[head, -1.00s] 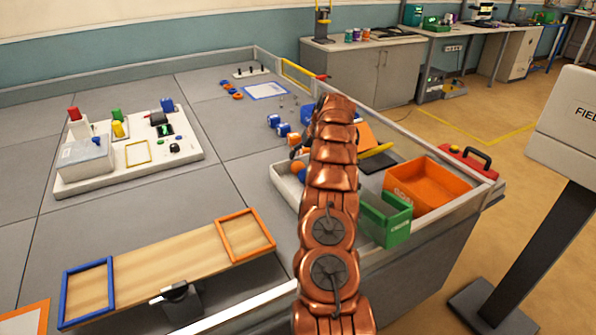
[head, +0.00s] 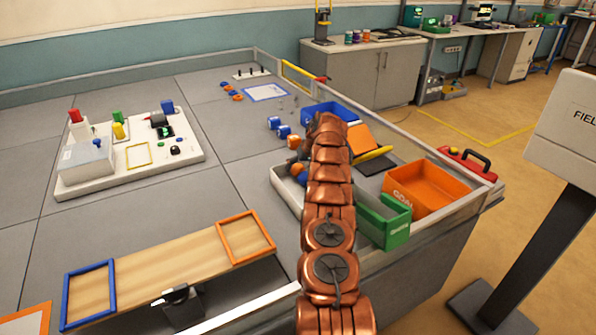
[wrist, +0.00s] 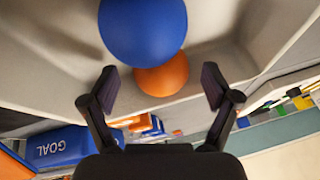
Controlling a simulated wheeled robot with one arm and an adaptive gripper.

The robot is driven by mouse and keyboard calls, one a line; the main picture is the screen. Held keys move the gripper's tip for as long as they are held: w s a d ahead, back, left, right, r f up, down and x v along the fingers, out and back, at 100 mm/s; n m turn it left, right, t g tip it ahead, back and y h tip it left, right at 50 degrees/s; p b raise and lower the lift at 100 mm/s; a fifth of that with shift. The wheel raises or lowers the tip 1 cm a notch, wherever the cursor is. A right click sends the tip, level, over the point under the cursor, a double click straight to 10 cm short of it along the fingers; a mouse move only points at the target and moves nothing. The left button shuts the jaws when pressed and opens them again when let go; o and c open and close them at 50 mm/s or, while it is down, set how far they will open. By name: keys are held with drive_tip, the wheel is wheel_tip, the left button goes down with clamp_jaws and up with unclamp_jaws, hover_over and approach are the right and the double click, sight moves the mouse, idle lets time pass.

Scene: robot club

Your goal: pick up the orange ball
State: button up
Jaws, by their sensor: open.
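The orange ball (head: 296,169) sits in a white tray (head: 284,195), touching or close to a blue ball (head: 302,179). In the wrist view the orange ball (wrist: 163,77) shows between my open fingertips, beyond the larger-looking blue ball (wrist: 143,25), which covers part of it. The wrist picture appears upside down. My gripper (wrist: 158,88) is open and empty. In the head view my gripper is mostly hidden by my arm, over the far side of the tray.
A green bin (head: 385,225) stands beside the tray, and an orange goal bin (head: 425,195) lies to its right. The tray walls rise close around the balls.

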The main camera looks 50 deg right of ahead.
drive_tip(key=shift+w+a+f, duration=0.1)
drive_tip(key=shift+w+f, duration=0.15)
drive_tip(key=shift+f, duration=0.35)
drive_tip(key=c, duration=1.2)
drive_tip(key=shift+r, duration=0.15)
